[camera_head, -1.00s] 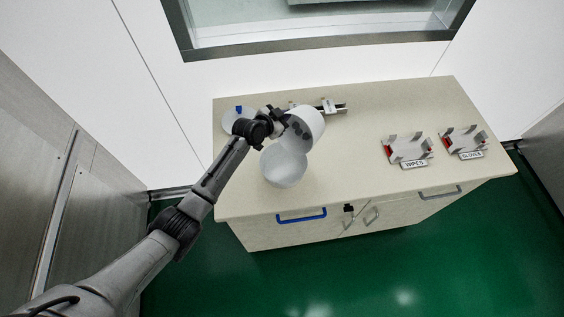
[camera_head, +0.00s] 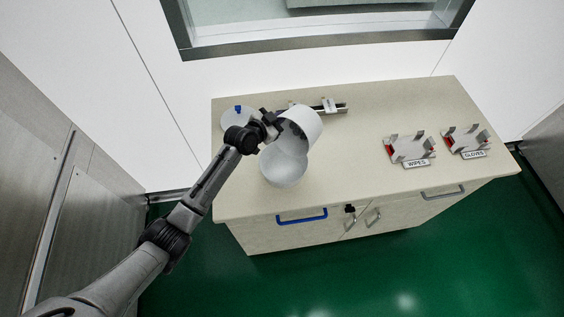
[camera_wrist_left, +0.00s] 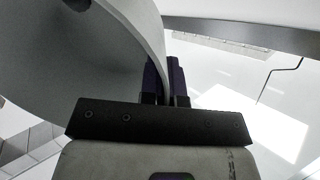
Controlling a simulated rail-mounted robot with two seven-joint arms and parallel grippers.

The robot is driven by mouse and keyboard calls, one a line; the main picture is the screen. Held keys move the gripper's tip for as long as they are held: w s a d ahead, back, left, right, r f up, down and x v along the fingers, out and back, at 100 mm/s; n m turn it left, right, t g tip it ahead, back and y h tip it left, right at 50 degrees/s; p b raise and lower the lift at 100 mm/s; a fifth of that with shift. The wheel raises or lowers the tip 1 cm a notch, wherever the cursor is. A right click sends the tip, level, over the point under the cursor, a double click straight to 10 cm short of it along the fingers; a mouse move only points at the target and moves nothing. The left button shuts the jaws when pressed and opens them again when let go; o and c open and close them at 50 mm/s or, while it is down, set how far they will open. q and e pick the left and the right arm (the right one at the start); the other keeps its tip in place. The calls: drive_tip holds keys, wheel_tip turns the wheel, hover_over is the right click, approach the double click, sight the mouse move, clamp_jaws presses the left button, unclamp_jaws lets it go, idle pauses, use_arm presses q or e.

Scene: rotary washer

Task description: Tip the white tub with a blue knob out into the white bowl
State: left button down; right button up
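The white tub (camera_head: 309,121) is held in the air, tilted steeply with its mouth toward the white bowl (camera_head: 283,172). Its lower rim overlaps the bowl in the head view; whether they touch cannot be told. My left gripper (camera_head: 274,122) is shut on the tub's wall. In the left wrist view the dark fingers (camera_wrist_left: 166,82) pinch the tub's pale curved wall (camera_wrist_left: 125,40). Dark shapes show inside the tub's mouth; I cannot tell what they are. A round lid (camera_head: 229,121) with a blue knob (camera_head: 238,109) lies apart on the counter. My right gripper is not in view.
The counter (camera_head: 355,150) is clear in the middle. A small metal fixture (camera_head: 329,106) lies behind the tub. Racks labelled WIPES (camera_head: 410,148) and GLOVES (camera_head: 466,140) stand at the right. A wall with a window is behind.

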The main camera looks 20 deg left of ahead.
use_arm(q)
drive_tip(key=shift+s+a+r+t+b, duration=0.15)
drive_tip(key=shift+s+t+b, duration=0.3)
drive_tip(key=shift+b, duration=0.7)
drive_tip(key=shift+s+r+t+b, duration=0.1)
drive_tip(key=shift+t+b, duration=0.25)
drive_tip(key=shift+b, duration=0.25)
drive_tip(key=shift+s+a+r+t+h+b, duration=0.15)
drive_tip(key=shift+s+r+t+h+b, duration=0.4)
drive_tip(key=shift+b, duration=0.5)
drive_tip(key=shift+r, duration=0.25)
drive_tip(key=shift+w, duration=0.1)
drive_tip(key=shift+s+a+r+b, duration=0.1)
drive_tip(key=shift+s+r+b, duration=0.15)
drive_tip(key=shift+b, duration=0.3)
